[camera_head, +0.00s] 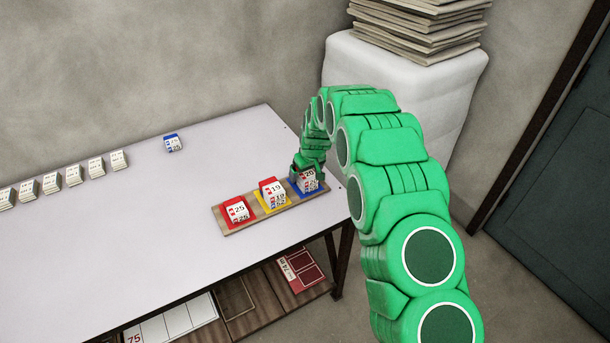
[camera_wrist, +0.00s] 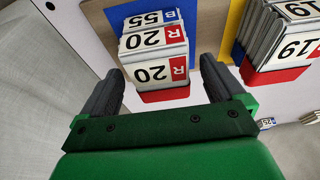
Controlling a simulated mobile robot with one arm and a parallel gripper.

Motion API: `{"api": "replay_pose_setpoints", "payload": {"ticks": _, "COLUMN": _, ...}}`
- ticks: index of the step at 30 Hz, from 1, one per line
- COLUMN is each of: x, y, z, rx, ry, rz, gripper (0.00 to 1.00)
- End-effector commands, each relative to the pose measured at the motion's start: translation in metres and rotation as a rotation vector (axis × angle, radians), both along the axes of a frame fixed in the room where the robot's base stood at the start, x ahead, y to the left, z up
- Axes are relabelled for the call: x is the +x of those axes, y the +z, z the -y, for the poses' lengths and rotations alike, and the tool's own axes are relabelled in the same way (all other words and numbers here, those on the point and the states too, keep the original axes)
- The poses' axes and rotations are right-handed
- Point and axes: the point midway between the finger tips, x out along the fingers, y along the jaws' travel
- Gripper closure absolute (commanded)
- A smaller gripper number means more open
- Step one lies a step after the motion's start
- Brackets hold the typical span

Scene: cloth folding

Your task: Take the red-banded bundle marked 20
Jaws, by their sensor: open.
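The red-banded bundle marked 20 (camera_wrist: 153,62) is a white block with black numerals and a red R label. In the head view it (camera_head: 309,173) is on top of a stack at the right end of the wooden board. Small gaps seem to separate fingers and bundle; contact is hard to tell. In the head view my gripper (camera_head: 308,165) partly hides the stack's back.
The board (camera_head: 240,224) also carries a 19 stack (camera_head: 272,192) on a yellow pad and a 25 bundle (camera_head: 237,211) on a red pad. A blue-marked bundle (camera_head: 172,143) and a row of bundles (camera_head: 74,175) stand further left on the table (camera_head: 150,240).

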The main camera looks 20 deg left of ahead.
Motion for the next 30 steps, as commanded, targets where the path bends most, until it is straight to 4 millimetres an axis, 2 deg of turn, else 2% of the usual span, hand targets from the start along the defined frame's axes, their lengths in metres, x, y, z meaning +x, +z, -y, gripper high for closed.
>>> {"api": "replay_pose_setpoints", "payload": {"ticks": 6, "x": 0.0, "y": 0.0, "z": 0.0, "rx": 0.0, "ry": 0.0, "rz": 0.0, "gripper": 0.04}}
{"api": "replay_pose_setpoints", "payload": {"ticks": 7, "x": 0.0, "y": 0.0, "z": 0.0, "rx": 0.001, "ry": 0.0, "rz": 0.001, "gripper": 0.07}}
{"api": "replay_pose_setpoints", "payload": {"ticks": 15, "x": 0.0, "y": 0.0, "z": 0.0, "rx": 0.0, "ry": 0.001, "rz": 0.0, "gripper": 0.49}}
{"api": "replay_pose_setpoints", "payload": {"ticks": 18, "x": 0.0, "y": 0.0, "z": 0.0, "rx": 0.0, "ry": 0.001, "rz": 0.0, "gripper": 0.61}}
{"api": "replay_pose_setpoints", "payload": {"ticks": 26, "x": 0.0, "y": 0.002, "z": 0.0, "rx": 0.0, "ry": 0.001, "rz": 0.0, "gripper": 0.61}}
{"api": "replay_pose_setpoints", "payload": {"ticks": 30, "x": 0.001, "y": 0.011, "z": -0.001, "rx": 0.001, "ry": 0.001, "rz": 0.002, "gripper": 0.61}}
